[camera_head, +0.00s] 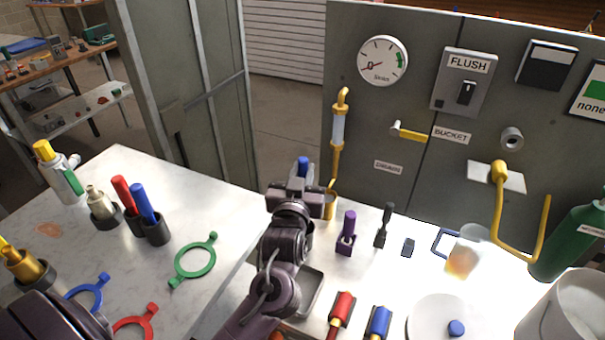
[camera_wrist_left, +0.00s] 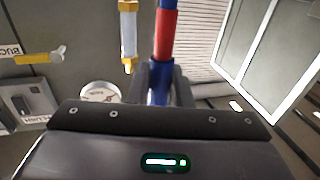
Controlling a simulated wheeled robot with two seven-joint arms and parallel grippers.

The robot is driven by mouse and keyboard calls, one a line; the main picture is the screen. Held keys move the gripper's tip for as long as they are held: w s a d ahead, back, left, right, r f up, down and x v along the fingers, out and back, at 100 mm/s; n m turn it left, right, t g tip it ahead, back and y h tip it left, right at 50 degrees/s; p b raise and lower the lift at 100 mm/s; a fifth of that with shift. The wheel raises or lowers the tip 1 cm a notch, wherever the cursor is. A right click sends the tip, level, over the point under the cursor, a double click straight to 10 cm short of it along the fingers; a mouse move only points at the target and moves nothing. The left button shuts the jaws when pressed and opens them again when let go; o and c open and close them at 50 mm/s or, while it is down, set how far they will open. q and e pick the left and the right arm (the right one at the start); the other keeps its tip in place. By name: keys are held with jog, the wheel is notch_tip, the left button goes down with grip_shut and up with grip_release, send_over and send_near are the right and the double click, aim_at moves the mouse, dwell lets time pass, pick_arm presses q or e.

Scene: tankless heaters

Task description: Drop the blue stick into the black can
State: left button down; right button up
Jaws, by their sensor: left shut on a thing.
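My left gripper (camera_head: 303,185) is raised near the middle of the head view, beyond the right edge of the left table. It is shut on a stick whose blue end (camera_head: 303,165) shows above the fingers. In the left wrist view the stick (camera_wrist_left: 165,35) is blue with a red band and stands between the gripper fingers (camera_wrist_left: 161,82). On the left table, a black can (camera_head: 156,232) holds another blue stick (camera_head: 144,201). My right gripper is not in view.
A grey panel with a gauge (camera_head: 382,61) and a yellow pipe (camera_head: 342,100) stands behind my left gripper. Green (camera_head: 194,262), blue (camera_head: 90,294) and red rings lie on the left table. A metal tray (camera_head: 312,293) and several tools lie on the right table.

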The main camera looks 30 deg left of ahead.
pick_arm(q)
notch_tip(320, 180, down, 8)
jog(key=b, duration=0.7)
jog(key=shift+r, duration=0.15)
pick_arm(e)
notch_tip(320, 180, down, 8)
pick_arm(q)
notch_tip(320, 180, down, 4)
jog(key=b, duration=0.3)
jog(key=shift+r+b, duration=0.15)
jog(key=shift+b, duration=0.25)
jog(key=shift+f, duration=0.25)
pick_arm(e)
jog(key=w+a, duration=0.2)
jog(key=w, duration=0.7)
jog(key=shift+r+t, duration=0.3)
pick_arm(q)
jog(key=c, duration=1.2)
grip_release()
jog(key=shift+c, duration=0.2)
